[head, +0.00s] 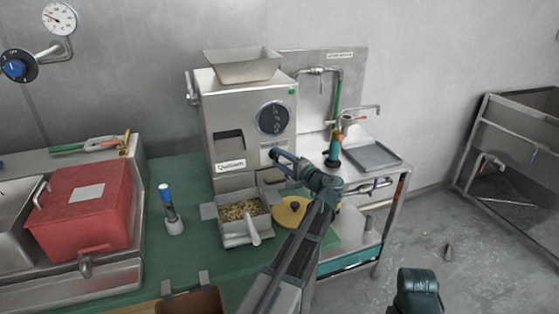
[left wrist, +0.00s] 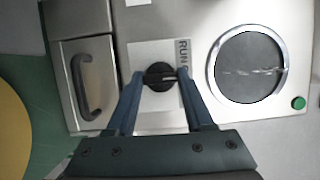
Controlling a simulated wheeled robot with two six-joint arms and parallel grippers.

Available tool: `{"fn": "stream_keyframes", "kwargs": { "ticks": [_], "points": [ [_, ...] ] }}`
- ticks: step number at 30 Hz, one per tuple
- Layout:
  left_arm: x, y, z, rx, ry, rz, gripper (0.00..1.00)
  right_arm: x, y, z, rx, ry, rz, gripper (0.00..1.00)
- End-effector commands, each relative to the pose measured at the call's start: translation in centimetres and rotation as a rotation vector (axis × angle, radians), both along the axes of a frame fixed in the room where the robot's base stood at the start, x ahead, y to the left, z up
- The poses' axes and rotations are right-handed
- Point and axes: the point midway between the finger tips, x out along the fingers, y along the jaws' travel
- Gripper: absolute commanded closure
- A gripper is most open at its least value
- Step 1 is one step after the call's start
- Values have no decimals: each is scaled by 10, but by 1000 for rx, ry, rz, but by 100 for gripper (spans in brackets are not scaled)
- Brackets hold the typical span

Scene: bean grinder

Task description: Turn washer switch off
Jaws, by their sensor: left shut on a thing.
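The rotary switch (left wrist: 159,76) is a round black knob on a pale plate marked RUN on the front of the steel machine (head: 240,115). Its light pointer mark points right in the left wrist view. My left gripper (left wrist: 160,78) is shut on the knob, one finger on each side. The window (left wrist: 248,64) and a green button (left wrist: 299,103) lie right of the switch in the left wrist view.
A red box (head: 85,210) stands at left. A steel side table (head: 388,172) is at right, with open floor beyond.

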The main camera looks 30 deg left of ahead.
Motion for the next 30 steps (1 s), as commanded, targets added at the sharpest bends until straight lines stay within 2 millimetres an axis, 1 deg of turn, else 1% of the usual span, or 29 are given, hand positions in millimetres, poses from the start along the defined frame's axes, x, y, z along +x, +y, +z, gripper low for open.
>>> {"fn": "stream_keyframes", "kwargs": {
  "ticks": [8,9,13,23,26,30],
  "points": [
    [-1,-1,-1,-3,2,-1,100,0,0,0,0,0,0,50],
    [-1,-1,-1,-3,2,-1,40,0,0,0,0,0,0,50],
    [0,0,-1,-2,2,-1,18,0,0,0,0,0,0,50],
    [-1,-3,0,-1,0,-1,18,0,0,0,0,0,0,50],
    [-4,-12,0,-1,0,-2,18,0,0,0,0,0,0,50],
    [-13,-38,-1,-1,0,-4,18,0,0,0,0,0,0,50]
  ]
}}
